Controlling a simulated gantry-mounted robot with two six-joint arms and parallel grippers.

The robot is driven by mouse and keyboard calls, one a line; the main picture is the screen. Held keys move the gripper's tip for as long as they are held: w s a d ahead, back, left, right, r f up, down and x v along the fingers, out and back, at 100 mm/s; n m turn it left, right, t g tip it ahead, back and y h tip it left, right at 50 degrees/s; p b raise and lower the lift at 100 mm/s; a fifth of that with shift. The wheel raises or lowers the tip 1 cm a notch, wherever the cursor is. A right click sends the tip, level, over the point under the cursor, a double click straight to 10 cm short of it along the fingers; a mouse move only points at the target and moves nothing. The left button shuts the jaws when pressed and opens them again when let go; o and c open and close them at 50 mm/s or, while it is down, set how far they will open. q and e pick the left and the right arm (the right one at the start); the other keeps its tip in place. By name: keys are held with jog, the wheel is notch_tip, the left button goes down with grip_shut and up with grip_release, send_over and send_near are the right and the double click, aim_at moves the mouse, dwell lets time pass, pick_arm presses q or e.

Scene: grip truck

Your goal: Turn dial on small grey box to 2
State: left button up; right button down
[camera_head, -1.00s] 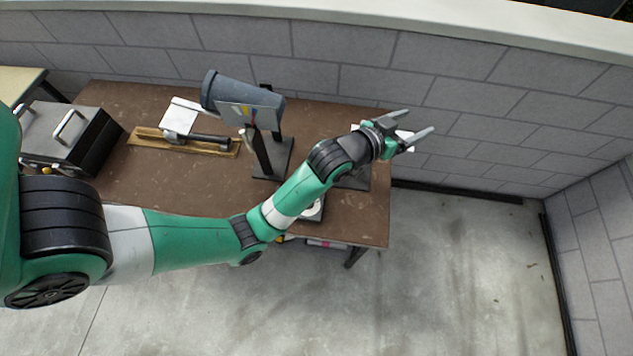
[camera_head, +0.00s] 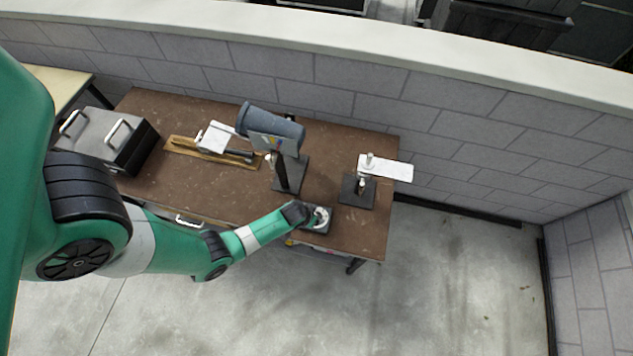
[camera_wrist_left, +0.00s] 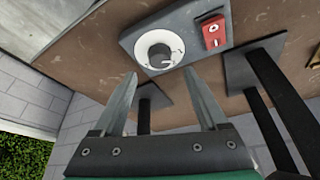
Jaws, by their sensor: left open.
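The small grey box (camera_wrist_left: 182,28) lies on the brown table, with a round white dial (camera_wrist_left: 159,49) and a red switch (camera_wrist_left: 213,32) on its top. In the head view the box (camera_head: 318,231) sits near the table's front right edge, partly covered by my left arm. My left gripper (camera_wrist_left: 163,88) is open and empty, its two fingers pointing toward the dial with the dial just beyond and between the tips. I cannot tell whether the tips touch it. The dial's numbers are too small to read. My right gripper is not in view.
On the brown table (camera_head: 345,145) stand a grey cylinder on a stand (camera_head: 268,125), a stand with a white plate (camera_head: 385,168), a wooden board (camera_head: 185,147) and a metal case (camera_head: 105,140). A block wall (camera_head: 310,70) runs behind it.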

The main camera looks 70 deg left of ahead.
pick_arm(q)
jog(key=b+x, duration=0.2)
jog(key=x, duration=0.4)
jog(key=shift+b, duration=0.4)
grip_shut()
